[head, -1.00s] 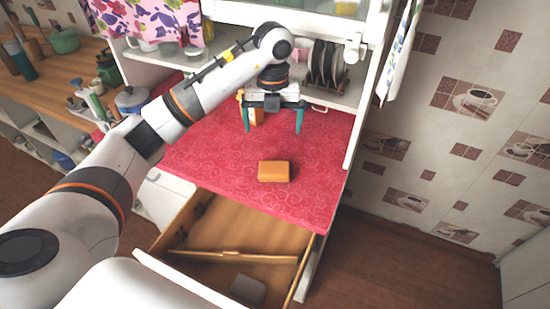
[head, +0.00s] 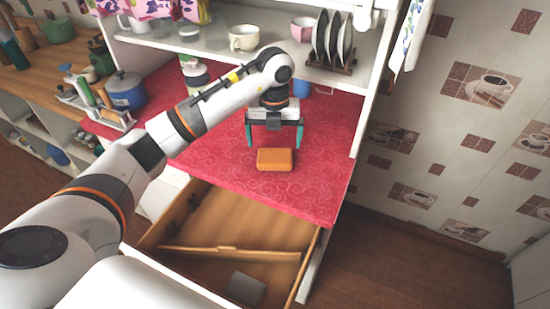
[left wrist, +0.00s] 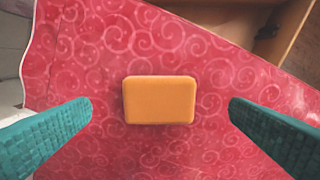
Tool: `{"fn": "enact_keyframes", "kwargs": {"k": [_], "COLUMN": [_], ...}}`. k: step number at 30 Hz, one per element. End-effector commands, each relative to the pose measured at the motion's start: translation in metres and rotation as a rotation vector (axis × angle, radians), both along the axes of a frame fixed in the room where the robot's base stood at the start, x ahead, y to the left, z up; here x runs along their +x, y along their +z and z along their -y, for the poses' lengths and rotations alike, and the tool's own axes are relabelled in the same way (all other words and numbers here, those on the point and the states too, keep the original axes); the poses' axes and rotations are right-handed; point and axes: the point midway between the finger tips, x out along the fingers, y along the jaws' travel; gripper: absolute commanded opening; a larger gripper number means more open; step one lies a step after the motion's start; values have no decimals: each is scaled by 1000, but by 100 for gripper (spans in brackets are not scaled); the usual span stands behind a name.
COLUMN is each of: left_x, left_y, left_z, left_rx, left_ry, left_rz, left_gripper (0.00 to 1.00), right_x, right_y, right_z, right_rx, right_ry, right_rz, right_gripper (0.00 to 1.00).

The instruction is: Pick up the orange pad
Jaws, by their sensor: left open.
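The orange pad (head: 275,159) lies flat on the red patterned oilcloth (head: 222,172), near the counter's front edge. In the left wrist view the pad (left wrist: 159,100) sits midway between the two green fingers, with clear gaps on both sides. My left gripper (head: 273,142) is open and empty. In the head view it is just behind and above the pad, fingers pointing down. Its fingers also show at the sides of the left wrist view (left wrist: 160,113). My right gripper is not in view.
Below the counter an open wooden drawer (head: 222,222) holds a grey block (head: 246,288). A plate rack (head: 331,64) and cups stand on the shelf behind. A blue pot (head: 125,92) stands at the left. The oilcloth around the pad is clear.

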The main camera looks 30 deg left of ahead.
Motion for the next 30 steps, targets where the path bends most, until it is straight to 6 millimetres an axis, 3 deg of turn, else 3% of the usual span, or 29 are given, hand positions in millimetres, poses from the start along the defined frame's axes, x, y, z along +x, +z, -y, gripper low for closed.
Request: {"fn": "enact_keyframes", "kwargs": {"k": [4,11,15,19,28,30], "left_x": [0,1,3,4,4,4], "left_y": [-20,-37,-57,-75,-81,-81], "left_z": [0,0,0,0,-1,-1], "left_rx": [-1,0,0,0,1,0], "left_ry": [0,0,1,0,-1,-1], "left_rz": [-2,-3,-5,-1,2,1], "left_gripper": [100,100,100,100,100,89], "right_x": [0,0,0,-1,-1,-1], "right_y": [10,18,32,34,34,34], "right_z": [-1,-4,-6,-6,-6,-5], "right_rx": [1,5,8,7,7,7], "right_ry": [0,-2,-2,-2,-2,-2], "right_rz": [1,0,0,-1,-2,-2], "right_gripper": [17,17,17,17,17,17]}}
